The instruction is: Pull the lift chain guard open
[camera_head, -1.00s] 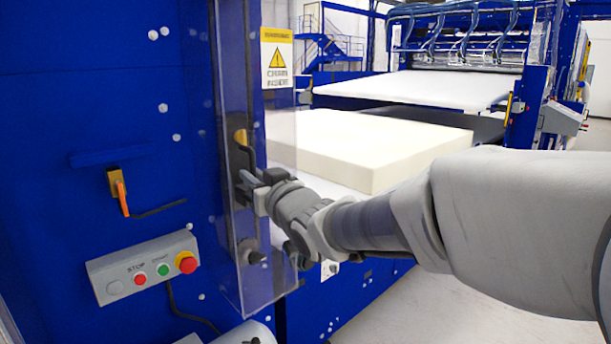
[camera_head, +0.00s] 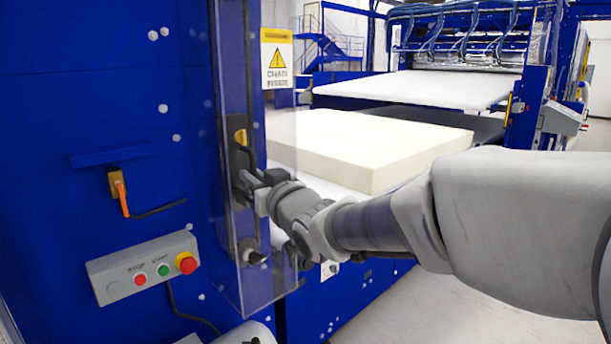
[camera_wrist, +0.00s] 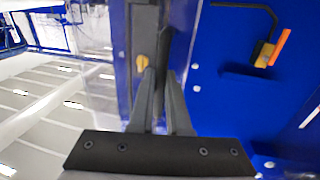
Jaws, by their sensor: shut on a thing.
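The lift chain guard (camera_head: 262,288) is a tall, see-through panel standing upright on the front of the blue machine in the head view. A dark upright handle bar (camera_head: 247,158) shows on it, beside a small yellow latch (camera_head: 240,137). My gripper (camera_head: 243,186) is at the lower part of this handle, with its fingers shut on it. In the wrist view my fingers (camera_wrist: 165,78) close in on the dark handle bar (camera_wrist: 176,52), and the yellow latch (camera_wrist: 142,63) is just left of them. The exact finger contact is partly hidden.
A yellow chain warning sign (camera_head: 277,60) is beside the guard. A grey button box (camera_head: 145,267) and an orange-handled switch (camera_head: 120,190) are on the blue panel at left. A cream foam block (camera_head: 370,145) lies behind my arm. Open floor is at lower right.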

